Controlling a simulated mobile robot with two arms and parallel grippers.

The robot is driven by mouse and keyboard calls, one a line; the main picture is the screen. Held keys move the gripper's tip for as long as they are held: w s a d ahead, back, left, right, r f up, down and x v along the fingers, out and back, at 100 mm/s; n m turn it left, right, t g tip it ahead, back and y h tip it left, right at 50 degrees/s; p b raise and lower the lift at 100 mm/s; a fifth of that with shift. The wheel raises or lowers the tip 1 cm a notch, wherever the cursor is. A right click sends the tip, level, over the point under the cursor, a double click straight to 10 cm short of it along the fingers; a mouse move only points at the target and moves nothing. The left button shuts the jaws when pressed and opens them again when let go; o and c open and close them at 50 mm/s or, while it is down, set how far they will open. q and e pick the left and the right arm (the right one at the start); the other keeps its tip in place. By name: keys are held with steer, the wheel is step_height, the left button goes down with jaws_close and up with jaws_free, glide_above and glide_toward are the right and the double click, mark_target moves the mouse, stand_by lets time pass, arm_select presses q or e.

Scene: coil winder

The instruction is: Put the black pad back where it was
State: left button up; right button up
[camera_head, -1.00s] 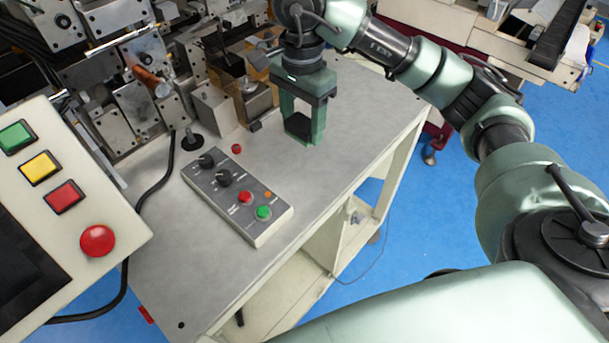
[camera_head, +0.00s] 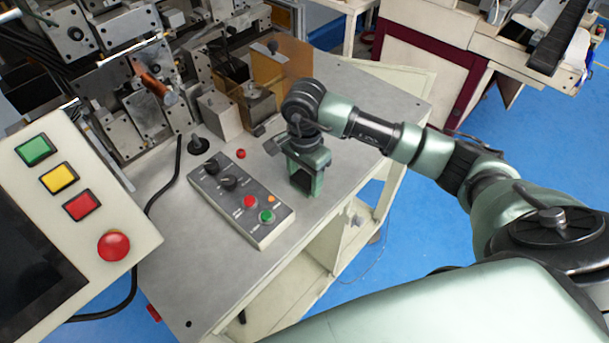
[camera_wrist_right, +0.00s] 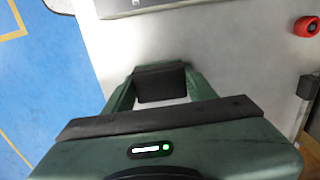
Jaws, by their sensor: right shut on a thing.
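The black pad (camera_head: 302,186) is between the fingertips of my right gripper (camera_head: 305,180), which is shut on it. In the right wrist view the pad (camera_wrist_right: 160,83) shows as a dark block between the two green fingers of the gripper (camera_wrist_right: 160,90). The gripper points down over the grey tabletop (camera_head: 345,165), to the right of the control box. I cannot tell whether the pad touches the table. My left gripper is not in view.
The control box (camera_head: 242,205) with knobs and buttons lies just left of the gripper. A small red button (camera_head: 241,153) and the winder's metal parts (camera_head: 140,110) stand behind and to the left. The table's right edge (camera_head: 372,164) is close by.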

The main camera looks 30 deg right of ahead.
mark_target(304, 178)
steer(key=shift+f, duration=0.15)
steer(key=o, duration=1.3)
steer(key=shift+r, duration=0.25)
steer(key=shift+w+r, duration=0.1)
steer(key=shift+r, duration=0.1)
step_height(304, 178, up, 12)
steer(key=b, duration=0.4)
steer(key=shift+f, duration=0.25)
